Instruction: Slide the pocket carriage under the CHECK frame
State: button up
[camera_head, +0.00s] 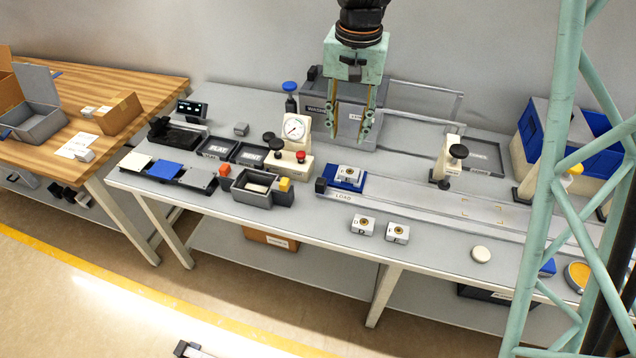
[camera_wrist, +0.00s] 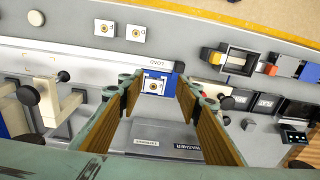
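The pocket carriage (camera_head: 355,187) is a blue block at the LOAD end of the grey rail, holding a white square part (camera_head: 349,171) with a brass-coloured centre. The carriage also shows in the wrist view (camera_wrist: 143,86), between the fingertips in the picture. A cream frame with a black knob (camera_head: 446,160) stands along the rail to the right; I cannot read a CHECK label on it. It appears at left in the wrist view (camera_wrist: 72,104). My gripper (camera_head: 350,134) is open and empty, pointing down, above and behind the carriage, with its wood-coloured finger pads apart (camera_wrist: 156,84).
Two white square parts (camera_head: 363,225) (camera_head: 397,233) and a round white disc (camera_head: 481,254) lie before the rail. A dial gauge (camera_head: 294,128) and grey tray (camera_head: 252,194) stand left. A grey washer bin (camera_head: 355,128) sits behind. The rail between carriage and yellow corner marks (camera_head: 482,210) is clear.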

send_over(321, 181)
notch_tip(321, 181, down, 11)
jog(key=shift+w+g+b, duration=0.1)
jog(key=shift+g+b, duration=0.2)
jog(key=shift+b, duration=0.05)
jog(key=shift+f, duration=0.15)
jog(key=shift+f+b, duration=0.75)
jog(key=shift+f, duration=6.05)
jog(key=shift+c, duration=0.3)
grip_shut()
